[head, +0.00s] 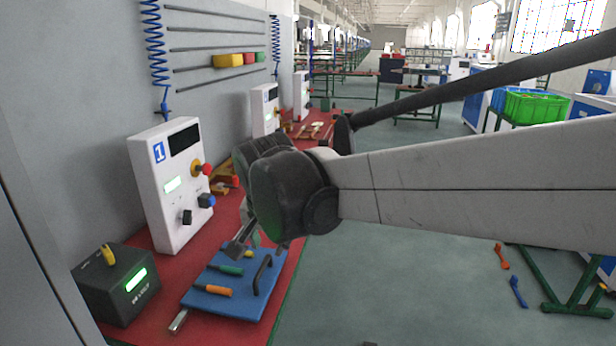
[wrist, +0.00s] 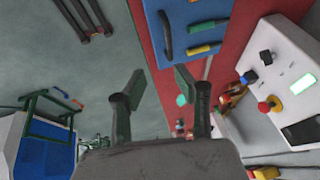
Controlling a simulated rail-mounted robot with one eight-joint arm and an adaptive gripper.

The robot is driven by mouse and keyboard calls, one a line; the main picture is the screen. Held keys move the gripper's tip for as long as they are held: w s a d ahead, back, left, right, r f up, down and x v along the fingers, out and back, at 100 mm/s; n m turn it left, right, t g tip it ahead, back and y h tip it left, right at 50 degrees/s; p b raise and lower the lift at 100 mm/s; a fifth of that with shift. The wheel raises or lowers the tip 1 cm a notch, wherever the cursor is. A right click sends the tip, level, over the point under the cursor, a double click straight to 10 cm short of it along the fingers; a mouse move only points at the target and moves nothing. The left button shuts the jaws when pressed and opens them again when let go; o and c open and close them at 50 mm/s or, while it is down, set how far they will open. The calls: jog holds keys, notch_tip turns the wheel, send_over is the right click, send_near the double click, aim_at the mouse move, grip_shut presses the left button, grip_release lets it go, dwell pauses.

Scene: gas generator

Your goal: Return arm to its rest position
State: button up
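My gripper (head: 258,242) is at the end of my arm, which reaches in from the right in the head view. It hangs above the red workbench, near the far edge of a blue tool board (head: 235,304). In the wrist view my gripper (wrist: 160,84) has its two fingers spread apart with nothing between them. The blue board (wrist: 160,42) shows beyond the fingers at the top of that view. The gripper's body partly hides the bench behind it in the head view.
The blue board carries several tools and a dark handle. A white control box (head: 167,190) with knobs and a red button stands on the bench's left. A dark box with a green display (head: 118,286) stands nearer. Open floor (head: 400,290) lies right of the bench.

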jog(key=s+d+r+n+t, duration=0.1)
jog(key=s+d, duration=0.3)
jog(key=d, duration=0.6)
jog(key=s+d, duration=0.3)
jog(key=d, duration=0.6)
jog(key=s+d+f+n+t+h, duration=0.1)
jog(key=s+d+f, duration=0.3)
jog(key=s+d, duration=0.6)
jog(key=shift+s+d+f, duration=0.2)
jog(key=shift+d+f, duration=0.05)
jog(key=shift+d, duration=0.5)
